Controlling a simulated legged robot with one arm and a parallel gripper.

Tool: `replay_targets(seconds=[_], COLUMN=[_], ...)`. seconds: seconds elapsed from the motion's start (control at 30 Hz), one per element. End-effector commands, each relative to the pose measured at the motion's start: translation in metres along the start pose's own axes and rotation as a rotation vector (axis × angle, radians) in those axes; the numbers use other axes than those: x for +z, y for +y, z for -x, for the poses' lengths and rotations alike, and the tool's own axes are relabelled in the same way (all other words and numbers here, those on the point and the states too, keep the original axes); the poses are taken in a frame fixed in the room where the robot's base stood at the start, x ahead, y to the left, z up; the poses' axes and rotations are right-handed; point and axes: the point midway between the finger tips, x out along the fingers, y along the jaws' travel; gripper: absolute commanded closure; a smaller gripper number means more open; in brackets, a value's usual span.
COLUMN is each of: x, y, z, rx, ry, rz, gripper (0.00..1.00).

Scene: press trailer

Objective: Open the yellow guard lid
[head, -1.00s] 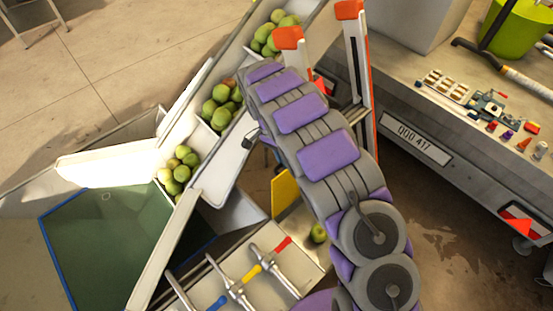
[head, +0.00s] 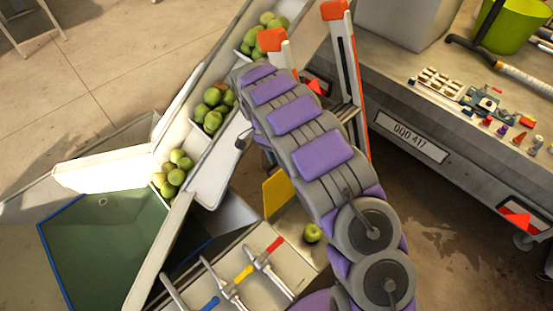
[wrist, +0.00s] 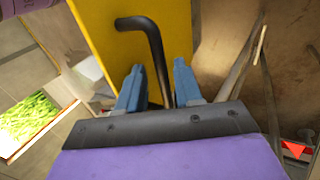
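The yellow guard lid (wrist: 182,30) fills the upper middle of the wrist view. A black bent handle (wrist: 140,22) stands out from it. My gripper (wrist: 158,67) has its two blue fingers apart, one on each side of the handle's long bar, with visible gaps to it. I cannot tell how deep the bar sits between the fingers. In the head view a yellow panel (head: 278,192) shows beside my arm, which covers the area to its right. My gripper is hidden there behind the arm.
A white sloping chute with green apples (head: 213,110) runs left of my arm. Levers with red, yellow and blue grips (head: 243,275) stand at the bottom. A loose apple (head: 312,232) lies near the panel. A trailer bed with small parts (head: 440,82) is at right.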

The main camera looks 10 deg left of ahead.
Motion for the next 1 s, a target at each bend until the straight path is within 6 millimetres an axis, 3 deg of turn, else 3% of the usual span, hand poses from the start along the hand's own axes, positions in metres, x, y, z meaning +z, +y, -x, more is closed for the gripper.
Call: replay_targets(seconds=[0.37,1.0], x=[0.003,0.002], y=[-0.004,-0.004], z=[0.006,0.091], rx=[0.0,-0.001], ry=[0.003,0.0], rz=[0.0,0.002], gripper=[0.62,0.62])
